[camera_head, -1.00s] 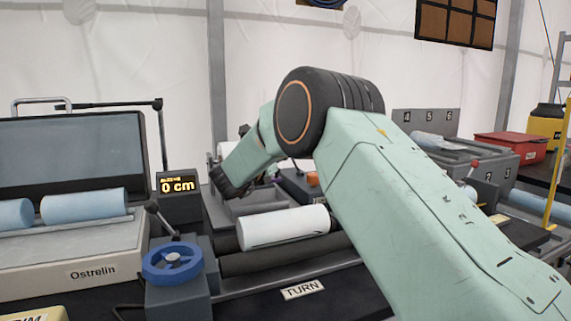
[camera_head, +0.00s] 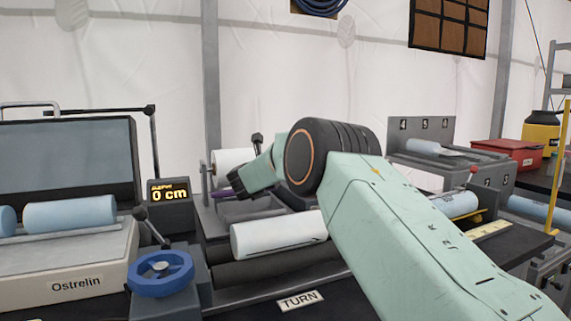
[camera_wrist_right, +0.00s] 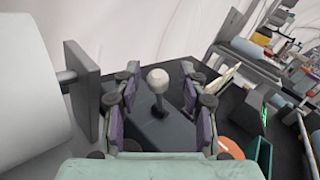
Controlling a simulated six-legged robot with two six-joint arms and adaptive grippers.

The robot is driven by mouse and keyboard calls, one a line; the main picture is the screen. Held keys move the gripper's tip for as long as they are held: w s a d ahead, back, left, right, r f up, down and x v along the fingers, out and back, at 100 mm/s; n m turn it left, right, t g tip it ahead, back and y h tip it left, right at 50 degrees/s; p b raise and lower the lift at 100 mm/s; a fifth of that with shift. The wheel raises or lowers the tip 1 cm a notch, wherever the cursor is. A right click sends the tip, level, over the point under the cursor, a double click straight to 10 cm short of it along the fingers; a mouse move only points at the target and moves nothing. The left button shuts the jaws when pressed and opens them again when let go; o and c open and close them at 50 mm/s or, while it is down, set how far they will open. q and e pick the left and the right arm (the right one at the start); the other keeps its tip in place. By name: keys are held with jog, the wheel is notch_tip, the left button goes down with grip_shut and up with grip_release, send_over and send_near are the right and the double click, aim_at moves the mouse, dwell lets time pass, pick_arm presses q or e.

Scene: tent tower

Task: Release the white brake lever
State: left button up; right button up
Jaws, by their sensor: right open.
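The white brake lever (camera_wrist_right: 157,80) has a round white knob on a short dark stem and rises from a dark grey block (camera_wrist_right: 160,130) in the right wrist view. My right gripper (camera_wrist_right: 160,72) is open, with its purple-padded fingers on either side of the lever. Gaps show between the pads and the knob. In the head view my green right arm reaches in from the right; its gripper is mostly hidden, with a bit of purple finger showing at the bench, and I cannot see the white knob there. My left gripper is not in view.
A white roll (camera_wrist_right: 35,90) on a grey bracket stands close left of the gripper. The head view shows a blue handwheel (camera_head: 160,273), a "0 cm" display (camera_head: 169,194), a white cylinder (camera_head: 275,235) on dark rollers and a red box (camera_head: 508,154) at the right.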

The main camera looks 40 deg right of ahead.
jog(key=shift+w+d+f, duration=0.25)
jog(key=shift+d+f, duration=0.05)
jog(key=shift+d, duration=0.05)
jog(key=shift+s+a+r, duration=0.1)
jog(key=shift+a+r, duration=0.1)
jog(key=shift+c, duration=0.9)
jog(key=shift+d+f, duration=0.15)
jog(key=c, duration=0.4)
grip_shut()
